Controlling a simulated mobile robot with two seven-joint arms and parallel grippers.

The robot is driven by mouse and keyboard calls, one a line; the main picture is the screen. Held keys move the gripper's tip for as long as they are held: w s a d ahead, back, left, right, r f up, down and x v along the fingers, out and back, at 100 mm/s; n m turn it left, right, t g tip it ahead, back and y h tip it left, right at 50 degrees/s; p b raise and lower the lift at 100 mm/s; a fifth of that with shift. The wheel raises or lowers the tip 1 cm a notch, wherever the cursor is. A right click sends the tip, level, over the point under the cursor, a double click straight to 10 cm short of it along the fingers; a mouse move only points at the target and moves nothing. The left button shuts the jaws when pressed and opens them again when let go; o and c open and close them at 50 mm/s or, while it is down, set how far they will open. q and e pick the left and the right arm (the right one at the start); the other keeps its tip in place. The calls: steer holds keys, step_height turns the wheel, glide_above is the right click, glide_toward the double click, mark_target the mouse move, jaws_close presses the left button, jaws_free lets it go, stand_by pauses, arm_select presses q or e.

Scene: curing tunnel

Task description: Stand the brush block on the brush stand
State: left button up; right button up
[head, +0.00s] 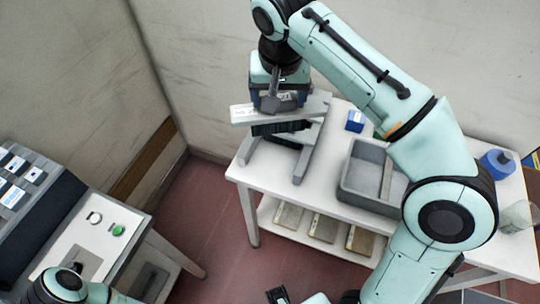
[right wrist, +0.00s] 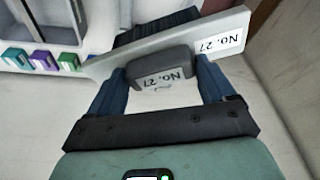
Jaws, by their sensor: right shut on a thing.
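The brush block (head: 243,115) is a light grey plate with a dark bristle part beneath and a grey handle on top. It also shows in the right wrist view (right wrist: 212,45), where plate and handle carry "No. 27" labels. My right gripper (head: 277,100) is shut on the handle, with a blue finger on each side. The grey brush stand (head: 305,163) is on the white table's left end, directly under the block in the head view. The block hides much of the stand, and I cannot tell whether they touch.
A grey tray (head: 368,203) and a small blue box (head: 355,121) are to the right of the stand. A blue round container (head: 497,162) stands at the table's right. Walls are close behind. A console (head: 95,235) with a green button is at left.

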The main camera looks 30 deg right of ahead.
steer(key=shift+w+d+f+m, duration=0.15)
steer(key=shift+w+m, duration=0.35)
steer(key=shift+w, duration=0.55)
steer(key=shift+w+m, duration=0.3)
steer(key=shift+d+h+b, duration=0.1)
steer(key=shift+h+b, duration=0.2)
steer(key=shift+b, duration=0.05)
steer(key=shift+f, duration=0.35)
step_height(320, 180, down, 6)
steer(key=b, duration=0.3)
steer(key=shift+f, duration=0.2)
steer(key=b+x, duration=0.1)
steer(key=x, duration=0.1)
steer(key=s+x, duration=0.1)
steer(key=x, duration=0.1)
steer(key=a+b+x, duration=0.1)
steer(key=x, duration=0.2)
steer(key=shift+s+f+b, duration=0.15)
steer(key=shift+f+b, duration=0.8)
steer(key=shift+f, duration=2)
steer(key=shift+f, duration=0.1)
